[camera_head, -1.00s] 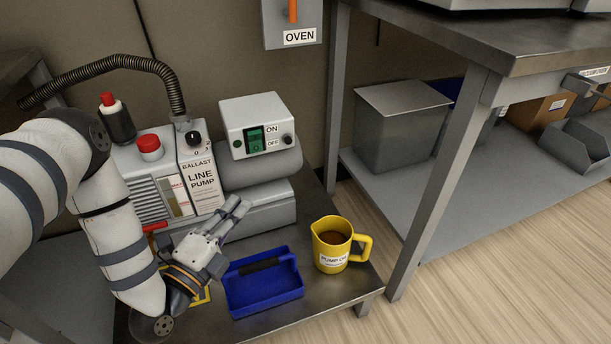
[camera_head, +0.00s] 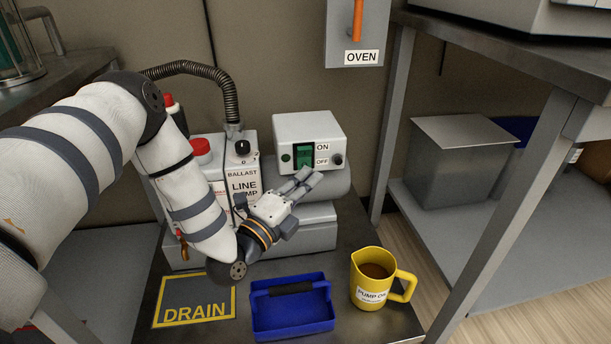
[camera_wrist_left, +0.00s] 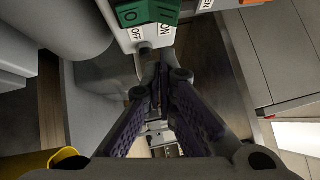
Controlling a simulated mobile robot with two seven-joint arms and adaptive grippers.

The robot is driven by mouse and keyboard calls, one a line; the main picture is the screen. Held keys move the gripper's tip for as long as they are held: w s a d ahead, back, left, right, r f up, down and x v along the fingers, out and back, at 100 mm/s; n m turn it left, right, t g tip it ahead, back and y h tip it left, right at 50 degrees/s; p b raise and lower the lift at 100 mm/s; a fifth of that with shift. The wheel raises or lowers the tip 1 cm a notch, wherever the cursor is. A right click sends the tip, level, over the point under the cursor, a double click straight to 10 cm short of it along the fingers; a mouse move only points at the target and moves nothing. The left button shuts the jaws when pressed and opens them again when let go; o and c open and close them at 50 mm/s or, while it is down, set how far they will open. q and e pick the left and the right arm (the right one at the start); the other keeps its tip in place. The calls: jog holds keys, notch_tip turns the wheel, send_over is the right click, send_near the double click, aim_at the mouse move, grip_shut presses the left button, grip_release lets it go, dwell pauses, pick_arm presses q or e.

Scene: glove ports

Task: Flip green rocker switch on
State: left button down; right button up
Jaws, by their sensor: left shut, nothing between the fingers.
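The green rocker switch (camera_head: 304,154) sits on the front of a white control box (camera_head: 300,126) on the line pump, beside the ON and OFF labels. In the left wrist view the switch (camera_wrist_left: 147,13) is at the top edge, partly cut off. I cannot tell which way it is tipped. My left gripper (camera_head: 312,177) is shut and empty, its fingertips just below the switch and box front, seemingly apart from them. In the left wrist view my left gripper (camera_wrist_left: 162,62) has its fingers together below the OFF label. My right gripper is not in view.
A blue tray (camera_head: 292,322) and a yellow jug (camera_head: 372,280) stand on the bench in front of the pump. A DRAIN marking (camera_head: 195,311) lies left of the tray. A grey oven panel (camera_head: 343,20) hangs above right. A steel table leg (camera_head: 505,215) stands at right.

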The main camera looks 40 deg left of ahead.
aim_at(304, 158)
pick_arm(q)
jog(key=shift+w+a+r, duration=0.15)
jog(key=shift+w+a, duration=0.3)
jog(key=shift+a, duration=0.15)
jog(key=shift+w+a+r, duration=0.15)
jog(key=shift+w+a, duration=0.3)
jog(key=shift+a, duration=0.15)
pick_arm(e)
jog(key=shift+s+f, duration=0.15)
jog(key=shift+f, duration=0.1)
